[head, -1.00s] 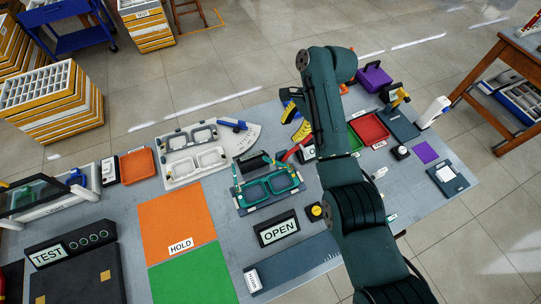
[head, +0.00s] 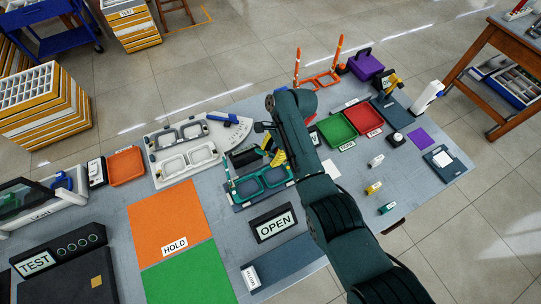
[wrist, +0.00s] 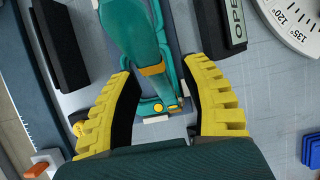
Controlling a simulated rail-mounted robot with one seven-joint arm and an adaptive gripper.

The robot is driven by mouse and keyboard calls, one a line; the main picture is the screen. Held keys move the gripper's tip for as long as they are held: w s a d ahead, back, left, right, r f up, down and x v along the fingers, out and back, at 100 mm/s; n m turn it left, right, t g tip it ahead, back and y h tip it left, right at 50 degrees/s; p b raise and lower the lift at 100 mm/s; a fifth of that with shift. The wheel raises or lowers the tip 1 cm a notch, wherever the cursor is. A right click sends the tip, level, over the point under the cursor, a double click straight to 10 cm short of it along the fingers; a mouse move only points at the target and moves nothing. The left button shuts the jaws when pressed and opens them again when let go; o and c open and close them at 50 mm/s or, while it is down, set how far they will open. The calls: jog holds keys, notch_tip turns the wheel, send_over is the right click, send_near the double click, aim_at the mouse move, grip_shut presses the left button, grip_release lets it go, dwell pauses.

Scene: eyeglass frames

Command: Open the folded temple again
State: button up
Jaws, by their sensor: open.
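The teal eyeglass frame (head: 262,184) lies on a dark fixture on the bench in the head view. A thin teal temple (head: 229,171) rises at its left side; my arm covers part of its right side. In the wrist view a broad teal temple (wrist: 132,35) runs from the top of the picture to a gold-coloured hinge (wrist: 156,106). My gripper (wrist: 160,82) is open, with one yellow finger on each side of this temple and hinge. Gaps show beside them, and the fingers do not look closed on anything. In the head view the yellow fingers (head: 277,157) are partly hidden behind my arm.
A white protractor plate (wrist: 294,22) and an OPEN sign (wrist: 235,18) are at upper right in the wrist view. A dark block (wrist: 60,45) stands at left. In the head view a larger OPEN sign (head: 273,223) stands in front of the fixture, beside an orange HOLD mat (head: 168,215).

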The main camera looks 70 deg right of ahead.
jog(key=shift+f, duration=0.15)
grip_shut()
dwell(0.4)
